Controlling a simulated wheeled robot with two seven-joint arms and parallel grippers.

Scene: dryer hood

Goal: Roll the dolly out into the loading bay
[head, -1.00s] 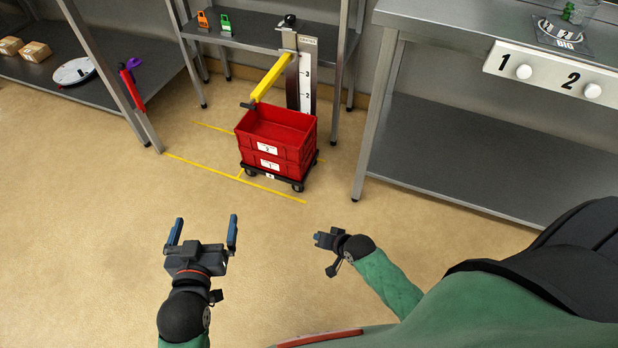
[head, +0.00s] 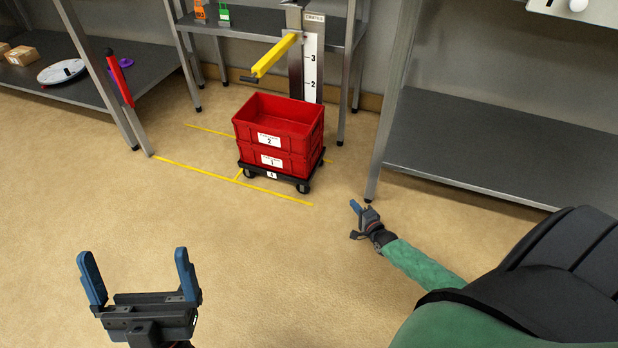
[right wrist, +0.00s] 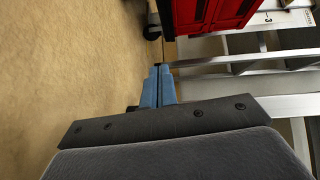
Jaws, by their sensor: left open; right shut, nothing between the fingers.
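A low black dolly (head: 252,173) on casters stands on the floor in the head view, between yellow floor lines. It carries two stacked red crates (head: 272,150), labelled 1 below and 2 on top. In the right wrist view a red crate (right wrist: 215,14) and a caster show at the top. My left gripper (head: 138,275) is open and empty in the lower left, short of the dolly. My right gripper (head: 357,207) is shut and empty, low to the right of the dolly and apart from it. Its closed blue fingers (right wrist: 159,75) also show in the right wrist view.
A post with a numbered scale (head: 311,65) and a yellow arm (head: 273,57) rises behind the crates. Steel shelves (head: 470,145) stand at right, and another shelf (head: 105,80) at left. The tan floor (head: 260,250) in front of the dolly is clear.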

